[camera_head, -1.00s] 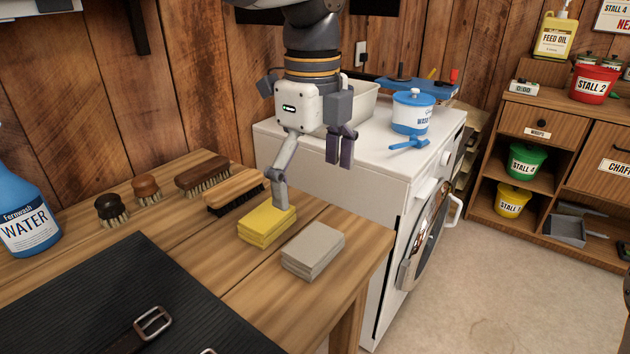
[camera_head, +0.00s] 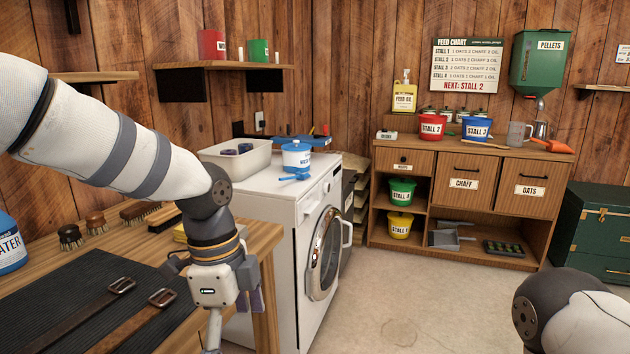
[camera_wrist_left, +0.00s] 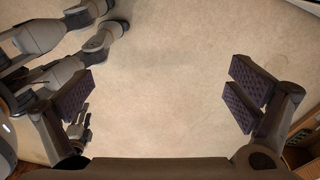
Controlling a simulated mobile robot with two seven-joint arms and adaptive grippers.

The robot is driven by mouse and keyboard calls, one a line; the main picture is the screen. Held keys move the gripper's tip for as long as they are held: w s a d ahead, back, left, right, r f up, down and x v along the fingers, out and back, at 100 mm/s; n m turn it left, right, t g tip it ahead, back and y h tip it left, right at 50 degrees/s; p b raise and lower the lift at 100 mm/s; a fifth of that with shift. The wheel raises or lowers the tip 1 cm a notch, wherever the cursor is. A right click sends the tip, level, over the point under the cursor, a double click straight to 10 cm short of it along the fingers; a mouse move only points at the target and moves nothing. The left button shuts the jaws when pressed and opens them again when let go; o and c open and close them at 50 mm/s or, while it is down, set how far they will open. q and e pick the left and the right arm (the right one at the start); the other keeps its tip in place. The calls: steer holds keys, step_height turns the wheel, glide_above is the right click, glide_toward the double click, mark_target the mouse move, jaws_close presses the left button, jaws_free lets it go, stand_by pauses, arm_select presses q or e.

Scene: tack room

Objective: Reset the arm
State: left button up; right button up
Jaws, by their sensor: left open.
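My left gripper (camera_head: 232,318) hangs in front of the wooden table's edge in the head view, pointing down. In the left wrist view its two padded fingers (camera_wrist_left: 160,95) are wide apart, with only bare floor between them. It is open and empty. Part of my right arm (camera_head: 570,315) shows at the lower right of the head view, with its gripper out of that frame. What looks like my right gripper (camera_wrist_left: 80,130) shows small and dark at the left of the wrist view; its jaws are unclear.
The wooden table (camera_head: 262,240) carries brushes, a black mat (camera_head: 60,300) with leather straps, and a yellow sponge partly hidden by my arm. A white washer (camera_head: 285,205) stands beside it. A shelf unit (camera_head: 465,210) is at the back. The floor (camera_head: 410,300) ahead is clear.

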arm_select(q)
steer(key=s+a+f+n+g+h, duration=0.1)
steer(key=s+f+n, duration=0.45)
steer(key=f, duration=0.55)
steer(key=s+a+f+n+g+h, duration=0.1)
steer(key=s+f+n, duration=0.4)
steer(key=f, duration=0.6)
steer(key=s+a+f+n+y, duration=0.1)
steer(key=s+a+n, duration=0.3)
steer(key=s, duration=0.7)
steer(key=s+a+f+n+y, duration=0.2)
steer(key=s+a+f+n, duration=0.2)
steer(key=s, duration=0.7)
steer(key=shift+s+a+n, duration=0.15)
steer(key=shift+a+n, duration=0.3)
steer(key=shift+a, duration=0.4)
arm_select(e)
steer(key=shift+w+a, duration=0.2)
steer(key=shift+w, duration=0.75)
